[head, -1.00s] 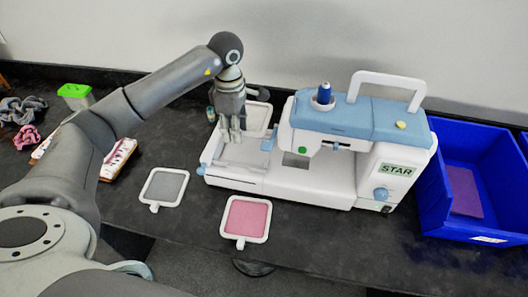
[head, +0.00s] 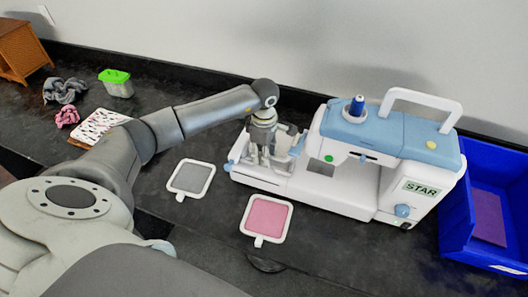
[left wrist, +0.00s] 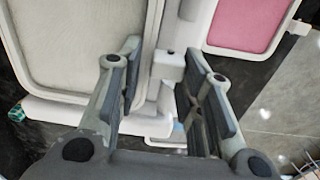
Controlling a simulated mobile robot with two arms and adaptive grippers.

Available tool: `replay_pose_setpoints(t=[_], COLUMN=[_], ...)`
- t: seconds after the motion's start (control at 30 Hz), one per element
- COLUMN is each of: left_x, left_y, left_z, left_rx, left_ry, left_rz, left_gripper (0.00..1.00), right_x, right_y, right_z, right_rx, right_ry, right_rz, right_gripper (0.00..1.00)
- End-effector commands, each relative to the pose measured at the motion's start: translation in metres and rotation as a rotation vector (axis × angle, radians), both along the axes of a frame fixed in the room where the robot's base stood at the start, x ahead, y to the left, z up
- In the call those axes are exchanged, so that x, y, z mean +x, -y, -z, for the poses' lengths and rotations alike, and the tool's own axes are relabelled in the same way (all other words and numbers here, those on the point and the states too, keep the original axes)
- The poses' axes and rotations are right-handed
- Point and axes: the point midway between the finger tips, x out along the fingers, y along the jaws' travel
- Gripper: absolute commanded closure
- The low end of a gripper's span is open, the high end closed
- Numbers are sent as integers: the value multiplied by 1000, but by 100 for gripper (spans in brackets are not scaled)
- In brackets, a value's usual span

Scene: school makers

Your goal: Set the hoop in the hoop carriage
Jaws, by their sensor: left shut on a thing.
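My left gripper (head: 262,162) hangs over the left bed of the white and blue sewing machine (head: 385,140). In the left wrist view its fingers (left wrist: 164,62) are shut on the white tab (left wrist: 170,66) of a hoop with pale fabric (left wrist: 85,40). In the head view this hoop (head: 284,130) shows partly behind the gripper. A light blue part, apparently the hoop carriage (head: 298,145), stands just right of the gripper. I cannot tell whether the hoop touches it. My right gripper is out of view.
A grey hoop (head: 190,178) and a pink hoop (head: 267,218) lie on the dark table in front of the machine. A blue bin (head: 458,215) stands at the right.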

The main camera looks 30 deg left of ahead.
Motion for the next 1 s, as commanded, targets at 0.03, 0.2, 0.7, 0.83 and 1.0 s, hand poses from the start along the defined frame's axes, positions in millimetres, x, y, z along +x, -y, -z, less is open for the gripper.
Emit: replay_pose_setpoints(t=[0.03,0.2,0.7,0.83,1.0], left_x=[0,0,0,2,2], left_y=[0,0,0,0,-1], left_z=[3,4,-1,-13,-51], left_rx=[0,0,0,-1,1], left_ry=[1,0,0,6,8], left_rz=[0,0,0,1,1], left_gripper=[91,57,44,44,44], right_x=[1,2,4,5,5], right_y=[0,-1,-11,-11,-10], right_z=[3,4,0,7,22], right_rx=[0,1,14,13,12], right_ry=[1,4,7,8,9], right_rz=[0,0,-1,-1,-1], right_gripper=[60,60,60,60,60])
